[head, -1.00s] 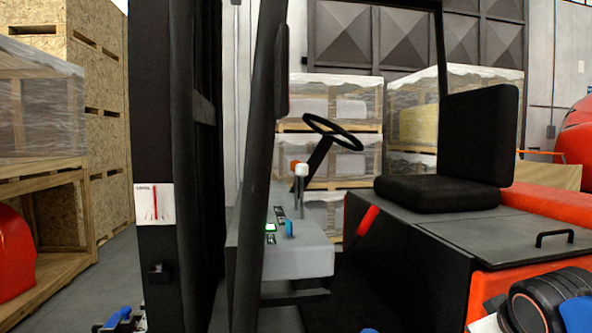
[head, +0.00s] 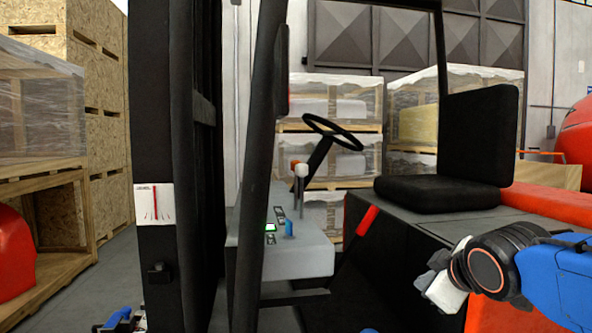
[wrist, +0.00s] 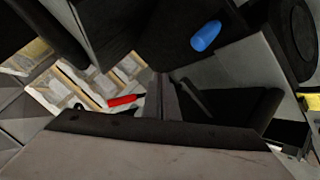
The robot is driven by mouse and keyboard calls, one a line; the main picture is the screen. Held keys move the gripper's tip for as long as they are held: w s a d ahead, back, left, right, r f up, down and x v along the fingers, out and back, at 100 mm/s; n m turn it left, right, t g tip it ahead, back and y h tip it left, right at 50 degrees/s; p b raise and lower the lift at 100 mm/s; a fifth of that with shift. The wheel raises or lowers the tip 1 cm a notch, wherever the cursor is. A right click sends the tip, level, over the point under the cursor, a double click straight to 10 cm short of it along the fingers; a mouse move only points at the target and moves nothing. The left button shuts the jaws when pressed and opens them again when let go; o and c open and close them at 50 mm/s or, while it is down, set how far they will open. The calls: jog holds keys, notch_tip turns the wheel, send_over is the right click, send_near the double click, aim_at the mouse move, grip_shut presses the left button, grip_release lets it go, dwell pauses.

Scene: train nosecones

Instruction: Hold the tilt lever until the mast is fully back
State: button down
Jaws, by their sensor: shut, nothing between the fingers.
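The forklift's black mast (head: 152,110) stands upright at the left of the head view. A white card with red marks (head: 154,204) is on it. The grey control console (head: 300,262) carries a white-knobbed lever (head: 301,172), an orange knob (head: 295,165) behind it and a short blue lever (head: 290,229). I cannot tell which is the tilt lever. My gripper (head: 434,283) is shut and empty at lower right, apart from the console levers. A blue knob (wrist: 206,36) shows in the wrist view.
A red-handled lever (head: 367,221) rises between console and seat (head: 450,190). A black steering wheel (head: 332,132) is above the console. A black post (head: 258,150) stands between mast and console. Wrapped pallets (head: 328,156) stand behind. Open space lies between my gripper and the console.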

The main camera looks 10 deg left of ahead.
jog(key=w+a+r+n+t+y, duration=0.1)
jog(key=w+a+r+n+y, duration=0.2)
jog(key=a+r, duration=0.4)
jog(key=w+a+r+n+t+y, duration=0.1)
jog(key=w+a+r+n+y, duration=0.2)
jog(key=a+r+n, duration=0.4)
jog(key=w+a+r+n+t+y, duration=0.1)
jog(key=w+a+r+n, duration=0.3)
jog(key=a, duration=1)
notch_tip(320, 180, up, 3)
jog(key=shift+w+r+n+t+y, duration=0.1)
jog(key=shift+w+n+t+y, duration=0.3)
jog(key=shift+w+y, duration=0.5)
jog(key=shift+a, duration=0.15)
jog(key=x, duration=1)
jog(key=shift+w+d, duration=0.3)
jog(key=shift+d, duration=0.7)
jog(key=shift+w+d, duration=0.25)
jog(key=shift+d, duration=0.8)
jog(key=shift+d, duration=0.1)
